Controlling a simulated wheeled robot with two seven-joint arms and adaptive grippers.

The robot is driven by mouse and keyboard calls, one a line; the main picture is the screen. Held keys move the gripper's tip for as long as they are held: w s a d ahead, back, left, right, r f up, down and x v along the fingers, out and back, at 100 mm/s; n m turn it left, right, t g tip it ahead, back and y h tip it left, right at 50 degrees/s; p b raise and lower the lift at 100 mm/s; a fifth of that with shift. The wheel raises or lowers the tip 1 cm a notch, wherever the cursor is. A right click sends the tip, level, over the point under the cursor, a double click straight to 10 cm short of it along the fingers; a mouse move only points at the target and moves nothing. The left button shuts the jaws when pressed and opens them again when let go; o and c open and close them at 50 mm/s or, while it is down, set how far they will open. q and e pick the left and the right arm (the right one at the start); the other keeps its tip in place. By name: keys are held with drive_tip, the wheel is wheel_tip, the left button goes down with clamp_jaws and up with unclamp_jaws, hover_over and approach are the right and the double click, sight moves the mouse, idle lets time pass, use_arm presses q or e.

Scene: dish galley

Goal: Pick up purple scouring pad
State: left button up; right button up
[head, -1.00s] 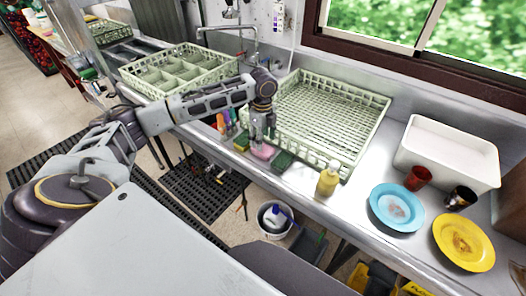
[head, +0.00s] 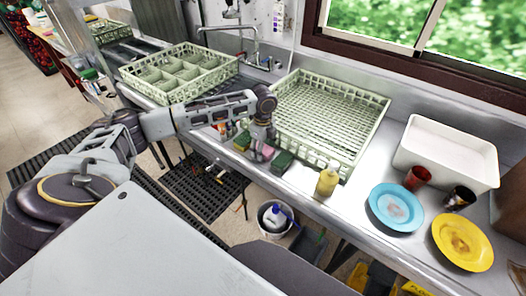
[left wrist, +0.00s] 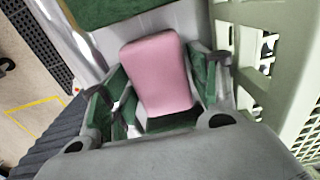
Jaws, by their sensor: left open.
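The purple scouring pad, pinkish in these views, lies on the metal counter by the front edge; it shows in the head view (head: 266,153) and the left wrist view (left wrist: 160,75). My left gripper (head: 259,144) is open and low over the pad. In the left wrist view my left gripper (left wrist: 157,88) has one finger on each side of the pad, not closed on it. Part of the pad is hidden by the gripper in the head view. My right gripper is not seen.
A large dish rack (head: 347,168) stands close behind.

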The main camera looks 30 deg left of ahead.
use_arm(q)
drive_tip(key=shift+c, duration=0.3)
drive_tip(key=c, duration=0.5)
drive_tip(key=shift+c, duration=0.2)
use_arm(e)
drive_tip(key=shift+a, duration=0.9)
use_arm(q)
drive_tip(key=shift+r, duration=0.2)
drive_tip(key=shift+r, duration=0.55)
wheel_tip(320, 180, up, 8)
drive_tip(key=shift+f, duration=0.15)
drive_tip(key=shift+r, duration=0.4)
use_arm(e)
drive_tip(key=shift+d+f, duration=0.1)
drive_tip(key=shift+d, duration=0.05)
